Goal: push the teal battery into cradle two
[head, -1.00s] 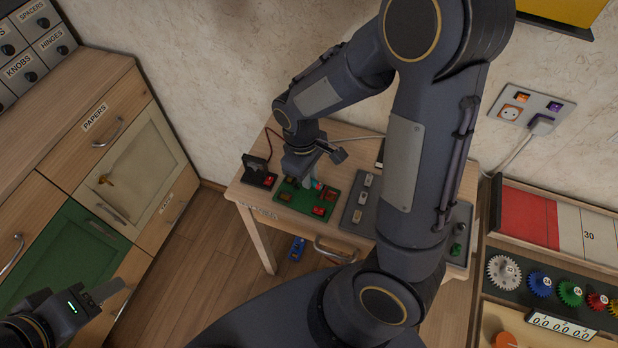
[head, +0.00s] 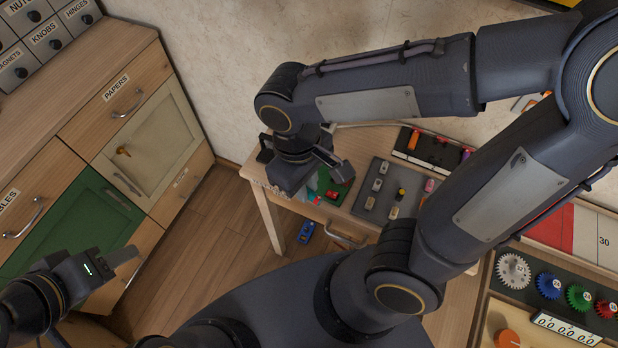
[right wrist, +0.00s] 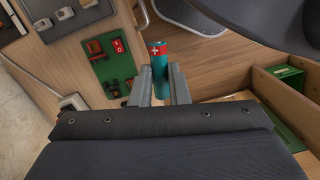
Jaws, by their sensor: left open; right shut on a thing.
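The teal battery (right wrist: 160,65) has a red end with a plus sign. In the right wrist view it stands between the two fingers of my right gripper (right wrist: 161,75), which is shut on it. In the head view my right gripper (head: 312,180) is over the left part of the small table, largely covering the green board (head: 342,187). In the right wrist view the green board (right wrist: 108,58) lies left of the battery, with a red switch (right wrist: 117,45) and dark holders. I cannot tell which holder is cradle two. My left gripper (head: 112,268) is open and empty, far from the board.
A grey board (head: 375,205) with several small parts lies right of the green one. A black strip (head: 435,150) with coloured pieces lies behind. A blue object (head: 306,231) is on the floor by the table. Drawers and cabinets (head: 85,215) stand at the left.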

